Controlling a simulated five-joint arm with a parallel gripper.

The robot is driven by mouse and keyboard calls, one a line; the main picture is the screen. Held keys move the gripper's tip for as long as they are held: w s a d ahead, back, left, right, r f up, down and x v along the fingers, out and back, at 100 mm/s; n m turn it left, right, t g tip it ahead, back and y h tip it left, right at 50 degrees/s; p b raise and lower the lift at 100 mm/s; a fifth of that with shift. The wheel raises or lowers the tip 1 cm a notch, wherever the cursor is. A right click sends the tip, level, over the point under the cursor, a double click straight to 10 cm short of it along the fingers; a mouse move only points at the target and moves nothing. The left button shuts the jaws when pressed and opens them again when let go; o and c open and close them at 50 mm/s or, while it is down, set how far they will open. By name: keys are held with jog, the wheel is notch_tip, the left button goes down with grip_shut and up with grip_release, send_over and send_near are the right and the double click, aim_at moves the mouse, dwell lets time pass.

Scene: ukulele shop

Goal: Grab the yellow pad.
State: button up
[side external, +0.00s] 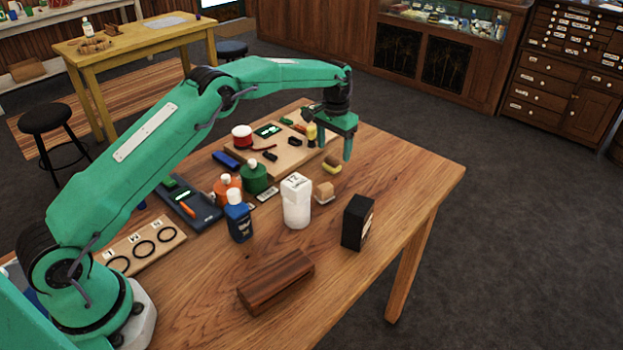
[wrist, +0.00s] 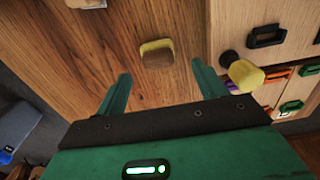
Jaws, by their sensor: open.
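The yellow pad (side external: 331,164) is a small block, yellow at the edge with a brown top, lying on the wooden table near its far side. In the wrist view, the yellow pad (wrist: 157,53) lies flat on the wood, ahead of the fingertips and roughly centred between them. My gripper (side external: 335,143) points down just above and behind the pad in the side view. In the wrist view my gripper (wrist: 161,71) has its two green fingers spread wide with nothing between them. The fingers do not appear to touch the pad.
A tan block (side external: 325,192), white bottle (side external: 296,203) and black box (side external: 357,222) stand nearer the camera. The table's right end (side external: 430,172) is clear.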

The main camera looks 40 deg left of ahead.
aim_at(334, 157)
jog(key=shift+f, duration=2.2)
jog(key=c, duration=1.1)
jog(key=shift+o, duration=0.2)
jog(key=shift+r, duration=0.15)
jog(key=shift+r, duration=0.6)
notch_tip(334, 157, up, 3)
jog(key=shift+f, duration=0.1)
jog(key=s+d+r, duration=0.6)
jog(key=d, duration=0.4)
jog(key=shift+r, duration=0.4)
